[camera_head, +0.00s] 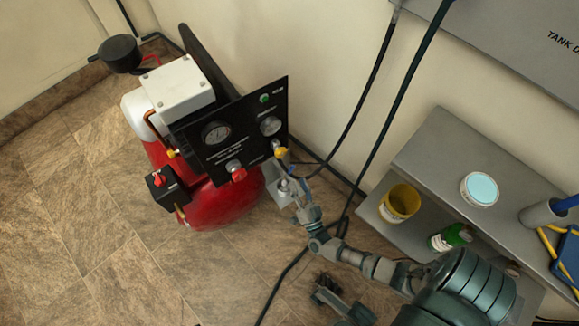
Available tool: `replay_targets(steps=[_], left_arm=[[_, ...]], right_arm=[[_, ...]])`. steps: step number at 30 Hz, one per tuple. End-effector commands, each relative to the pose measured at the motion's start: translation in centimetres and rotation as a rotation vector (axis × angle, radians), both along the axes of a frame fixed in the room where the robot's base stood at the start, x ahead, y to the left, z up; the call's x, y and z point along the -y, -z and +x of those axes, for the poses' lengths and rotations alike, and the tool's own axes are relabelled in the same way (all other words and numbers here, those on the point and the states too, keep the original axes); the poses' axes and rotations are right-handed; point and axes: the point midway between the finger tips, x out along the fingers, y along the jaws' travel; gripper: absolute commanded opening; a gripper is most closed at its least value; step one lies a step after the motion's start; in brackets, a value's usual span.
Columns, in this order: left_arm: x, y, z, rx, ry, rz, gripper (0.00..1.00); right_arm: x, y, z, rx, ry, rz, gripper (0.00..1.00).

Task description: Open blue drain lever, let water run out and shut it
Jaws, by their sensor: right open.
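The red compressor tank (225,203) stands on the floor with a black gauge panel (240,130) above it. A small blue spot (291,169), which looks like the blue drain lever, shows at the panel's lower right corner, beside a yellow knob (281,153). My right gripper (290,186) is open at this corner, just below the blue spot. Whether it touches the lever is too small to tell. A dark gripper, which seems to be my left one (322,288), is low at the bottom centre, apart from the compressor; its jaws are unclear. No water is visible.
A grey shelf unit (455,150) at the right holds a yellow cup (400,203), a round blue-topped tin (480,189) and a green bottle (450,237). Dark hoses (385,125) hang along the wall behind my right arm. The floor at left is clear.

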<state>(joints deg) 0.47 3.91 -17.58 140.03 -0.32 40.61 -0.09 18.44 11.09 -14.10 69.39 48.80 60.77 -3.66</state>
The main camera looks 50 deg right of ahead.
Motion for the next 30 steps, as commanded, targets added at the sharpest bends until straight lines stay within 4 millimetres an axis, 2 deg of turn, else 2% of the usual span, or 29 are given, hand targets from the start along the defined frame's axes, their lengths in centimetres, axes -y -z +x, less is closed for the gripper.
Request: replay_targets(steps=[3,9,15,22,23,27,30], left_arm=[[0.1,0.3,0.4,0.006,0.000,0.002,0.40],[0.2,0.3,0.7,0.015,0.001,0.004,0.40],[0.2,-0.1,0.7,0.032,0.001,0.005,0.40],[0.2,-0.3,0.7,0.037,0.001,0.003,0.40],[0.2,-0.3,0.7,0.037,0.001,0.003,0.40],[0.2,-0.2,0.7,0.034,0.001,0.001,0.40],[0.2,-0.2,0.7,0.034,0.000,0.000,0.40]], right_arm=[[1.1,-0.7,2.2,0.000,0.000,-0.001,0.42],[2.3,-1.8,4.9,-0.001,0.000,-0.001,0.42],[2.7,-2.4,5.9,0.001,0.000,-0.002,0.42],[2.8,-2.4,5.9,0.001,0.000,0.000,0.42],[2.8,-2.4,5.9,0.001,0.000,0.000,0.37],[2.8,-2.4,5.9,0.000,0.001,-0.001,0.02],[2.8,-2.4,5.9,0.000,0.000,-0.001,0.00]])
